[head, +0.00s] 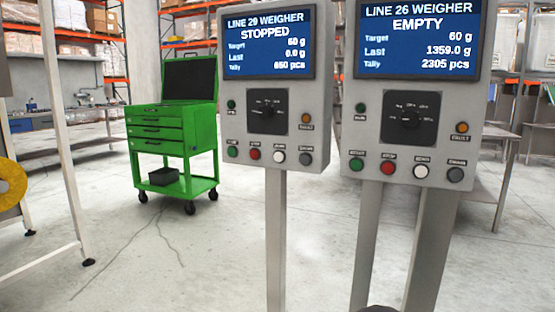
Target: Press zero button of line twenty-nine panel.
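The line 29 weigher panel (241,125) is a grey box on a post, left of centre. Its blue screen (265,42) reads STOPPED, target 60 g, last 0.0 g, tally 650 pcs. Along its lower edge are a green button (232,151), a red button (254,154), a white button (279,157) and a dark grey button (306,159). Their labels are too small to read surely. Above them are a black dial (267,110), a dark green lamp (231,104) and an orange lamp (306,118).
The line 26 weigher panel (462,105), reading EMPTY, stands close on the right with similar buttons. A green tool cart (171,135) stands behind left. A grey table (490,170) is behind right. A white frame with a yellow ring (10,184) is far left.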

